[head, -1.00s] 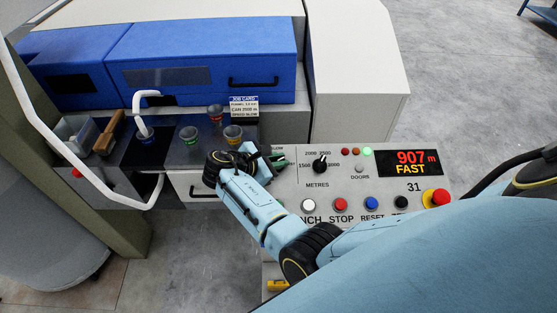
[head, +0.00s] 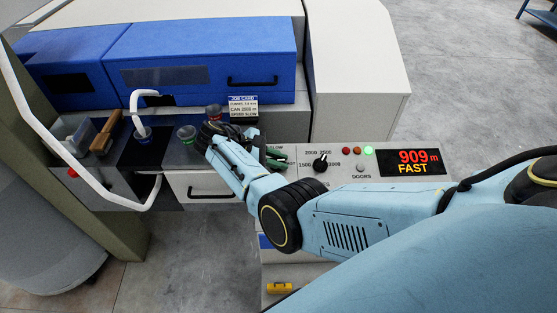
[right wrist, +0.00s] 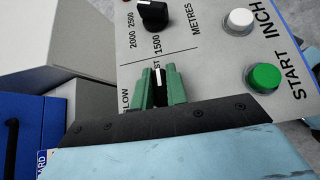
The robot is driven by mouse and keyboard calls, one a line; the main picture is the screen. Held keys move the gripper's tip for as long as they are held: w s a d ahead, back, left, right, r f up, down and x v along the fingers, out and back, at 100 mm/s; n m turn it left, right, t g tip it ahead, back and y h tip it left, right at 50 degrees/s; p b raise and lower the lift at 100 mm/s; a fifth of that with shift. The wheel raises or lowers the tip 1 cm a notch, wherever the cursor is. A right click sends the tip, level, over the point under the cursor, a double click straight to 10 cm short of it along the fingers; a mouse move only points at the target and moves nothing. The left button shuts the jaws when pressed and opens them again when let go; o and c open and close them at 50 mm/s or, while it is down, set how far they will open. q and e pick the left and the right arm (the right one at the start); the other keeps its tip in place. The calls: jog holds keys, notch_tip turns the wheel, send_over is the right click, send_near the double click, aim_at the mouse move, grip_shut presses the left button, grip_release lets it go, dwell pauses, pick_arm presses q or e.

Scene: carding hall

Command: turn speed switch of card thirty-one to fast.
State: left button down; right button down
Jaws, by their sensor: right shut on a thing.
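The speed switch (right wrist: 158,80) is a small black knob with a white pointer line, on the pale control panel (right wrist: 190,75). In the right wrist view it sits between the green fingertips of my right gripper (right wrist: 158,86), which is shut on it. Its pointer points up in that view, towards a partly hidden label ending in "ST"; "LOW" shows at the left. In the head view my right gripper (head: 274,158) is at the panel's left end and hides the switch. The panel's display (head: 412,162) reads 909 m and FAST. My left gripper is not in view.
The black metres knob (head: 320,163) is close to my gripper. The white INCH button (right wrist: 240,20) and green START button (right wrist: 264,77) are nearby. My right arm covers the panel's lower part. A job card (head: 243,107) stands behind, with several coloured cups to its left.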

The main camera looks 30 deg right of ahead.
jog(key=shift+s+a+f, duration=0.15)
jog(key=shift+a+f, duration=0.05)
jog(key=shift+f, duration=0.1)
jog(key=c, duration=1.4)
grip_release()
jog(key=shift+w, duration=0.2)
jog(key=shift+r, duration=0.2)
jog(key=b+v, duration=0.1)
jog(key=v, duration=1.2)
jog(key=shift+b, duration=0.4)
jog(key=shift+w, duration=0.15)
